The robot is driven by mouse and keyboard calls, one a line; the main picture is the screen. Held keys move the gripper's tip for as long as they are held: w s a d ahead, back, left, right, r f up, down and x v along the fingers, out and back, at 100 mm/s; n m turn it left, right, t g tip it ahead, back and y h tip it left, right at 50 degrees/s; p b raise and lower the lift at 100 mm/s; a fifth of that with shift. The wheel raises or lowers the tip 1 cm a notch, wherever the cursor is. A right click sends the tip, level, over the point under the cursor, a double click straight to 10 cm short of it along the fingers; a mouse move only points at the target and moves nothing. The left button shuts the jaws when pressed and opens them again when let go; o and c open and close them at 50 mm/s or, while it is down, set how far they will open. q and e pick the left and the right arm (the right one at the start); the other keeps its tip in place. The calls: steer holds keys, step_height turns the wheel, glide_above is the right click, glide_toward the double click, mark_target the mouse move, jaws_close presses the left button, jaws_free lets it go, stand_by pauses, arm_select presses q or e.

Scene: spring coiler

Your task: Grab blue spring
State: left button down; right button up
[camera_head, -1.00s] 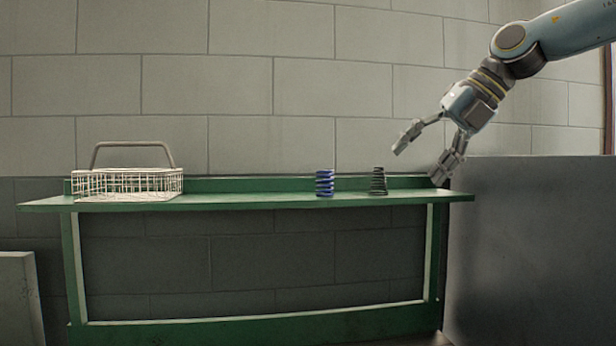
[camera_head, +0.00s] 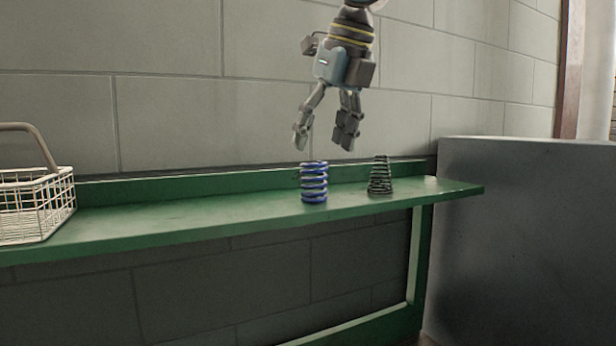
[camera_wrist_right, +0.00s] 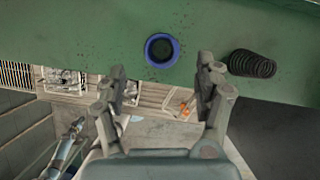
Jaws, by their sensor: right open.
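The blue spring (camera_head: 314,183) stands upright on the green shelf (camera_head: 180,218) in the head view. In the right wrist view the blue spring (camera_wrist_right: 162,50) shows end-on as a ring, just beyond the fingertips and between their lines. My right gripper (camera_head: 322,140) points down above the blue spring, open and empty, with a gap between its fingertips and the spring's top. It also shows open in the right wrist view (camera_wrist_right: 160,75). My left gripper is not in view.
A dark conical spring (camera_head: 380,176) stands on the shelf close to the right of the blue one; it also shows in the right wrist view (camera_wrist_right: 252,64). A white wire basket (camera_head: 36,205) sits at the shelf's left. A dark grey block (camera_head: 530,240) stands at the right.

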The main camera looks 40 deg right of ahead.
mark_target(318, 163)
steer(key=shift+x, duration=1.05)
steer(key=shift+w+f+p, duration=0.3)
steer(key=shift+p, duration=0.05)
steer(key=p+x, duration=0.1)
steer(key=x, duration=0.3)
steer(key=shift+s+d+f+p, duration=0.15)
steer(key=shift+s+p, duration=0.05)
steer(key=shift+p, duration=0.2)
steer(key=shift+w+f, duration=0.1)
steer(key=shift+f, duration=0.05)
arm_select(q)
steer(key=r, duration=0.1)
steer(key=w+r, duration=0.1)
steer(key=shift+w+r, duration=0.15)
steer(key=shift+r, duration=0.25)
arm_select(e)
steer(key=c, duration=0.4)
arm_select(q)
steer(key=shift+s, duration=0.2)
arm_select(e)
steer(key=c, duration=1)
